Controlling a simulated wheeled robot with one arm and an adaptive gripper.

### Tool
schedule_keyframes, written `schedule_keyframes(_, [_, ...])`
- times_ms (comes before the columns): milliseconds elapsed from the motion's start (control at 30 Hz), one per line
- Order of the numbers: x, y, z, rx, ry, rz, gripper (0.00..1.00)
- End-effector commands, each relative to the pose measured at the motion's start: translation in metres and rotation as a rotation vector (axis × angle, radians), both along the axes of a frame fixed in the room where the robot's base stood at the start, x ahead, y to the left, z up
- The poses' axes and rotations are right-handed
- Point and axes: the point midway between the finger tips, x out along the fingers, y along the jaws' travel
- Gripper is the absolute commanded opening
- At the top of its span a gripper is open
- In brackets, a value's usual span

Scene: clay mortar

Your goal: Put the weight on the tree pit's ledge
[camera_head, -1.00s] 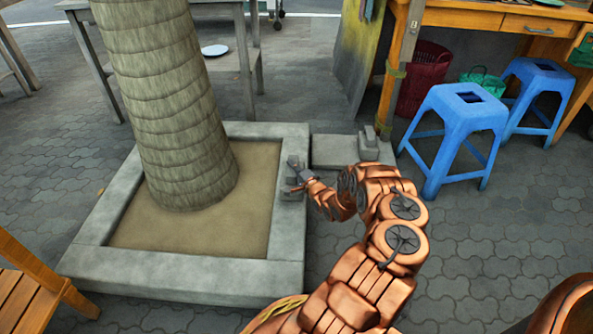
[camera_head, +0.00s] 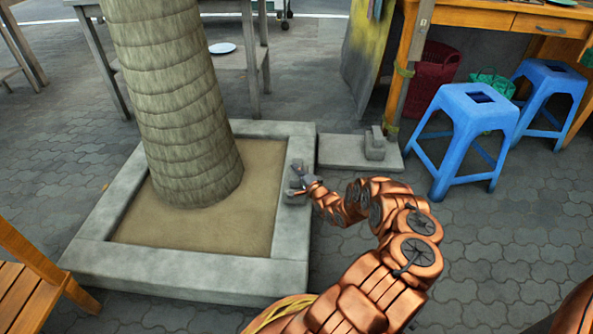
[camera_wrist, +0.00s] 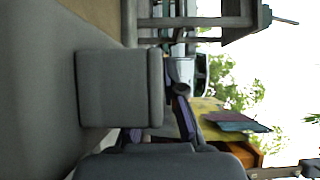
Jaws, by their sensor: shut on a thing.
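The weight (camera_head: 294,199) is a small grey block, partly hidden by my gripper. My gripper (camera_head: 298,182) is shut on it at the right-hand ledge of the tree pit (camera_head: 190,280). The ledge is a grey stone border around sand and a thick trunk. In the wrist view the weight (camera_wrist: 118,88) shows as a blocky grey shape beside the grey ledge surface (camera_wrist: 30,95). It is at the ledge or just above it; I cannot tell whether it fully rests there.
A low slab (camera_head: 342,153) with another grey block (camera_head: 375,145) lies right of the pit. Blue stools (camera_head: 466,115) stand farther right. A wooden chair (camera_head: 30,290) is at the lower left.

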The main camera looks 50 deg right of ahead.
Motion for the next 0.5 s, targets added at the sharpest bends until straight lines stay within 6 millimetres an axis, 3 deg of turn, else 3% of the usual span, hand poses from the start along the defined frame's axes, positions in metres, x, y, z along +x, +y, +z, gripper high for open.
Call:
schedule_keyframes(200, [0.0015,-0.0008,0.0022,-0.005,-0.008,0.001,0.00])
schedule_keyframes(233, [0.0010,-0.0010,0.0007,-0.005,-0.006,0.000,0.10])
schedule_keyframes(433, [0.0006,-0.0006,0.0000,-0.002,-0.004,0.000,0.31])
schedule_keyframes(500, [0.0005,-0.0004,-0.0004,-0.002,-0.003,0.000,0.33])
